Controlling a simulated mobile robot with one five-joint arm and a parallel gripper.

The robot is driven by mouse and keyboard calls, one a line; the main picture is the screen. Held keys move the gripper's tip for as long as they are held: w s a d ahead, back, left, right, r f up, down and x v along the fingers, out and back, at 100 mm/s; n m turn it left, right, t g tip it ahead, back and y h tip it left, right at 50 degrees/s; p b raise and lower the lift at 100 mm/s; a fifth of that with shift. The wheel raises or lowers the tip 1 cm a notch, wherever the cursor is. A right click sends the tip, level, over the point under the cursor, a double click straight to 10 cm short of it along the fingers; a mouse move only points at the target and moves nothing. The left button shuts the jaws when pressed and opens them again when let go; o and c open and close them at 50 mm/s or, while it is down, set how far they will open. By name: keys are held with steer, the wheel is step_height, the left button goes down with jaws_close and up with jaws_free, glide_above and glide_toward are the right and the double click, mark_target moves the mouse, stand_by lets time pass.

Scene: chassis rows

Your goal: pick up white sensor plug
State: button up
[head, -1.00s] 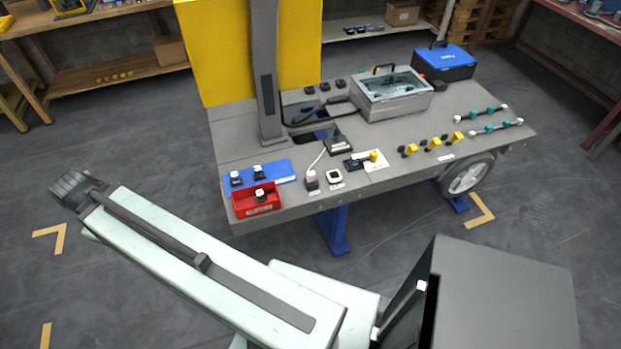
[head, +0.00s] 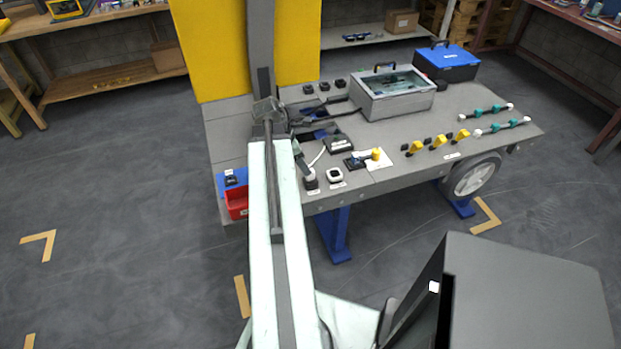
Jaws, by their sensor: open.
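The white sensor plug (head: 310,174) stands near the front edge of the grey chassis table, just right of my arm. It is small here, and my arm's edge crowds its left side. A thin white cable runs from it up to a black box (head: 339,144). My gripper (head: 270,110) is at the far end of my raised pale arm, over the table by the grey post, above and left of the plug in the picture. It is open, with nothing seen in it, and apart from the plug.
A clear-topped box (head: 393,105) stands farther back.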

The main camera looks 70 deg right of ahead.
mark_target(310, 177)
steer(key=b+x, duration=0.5)
steer(key=x, duration=0.1)
steer(key=shift+d+f, duration=0.2)
steer(key=shift+f, duration=0.15)
steer(key=shift+r, duration=0.2)
jaws_close()
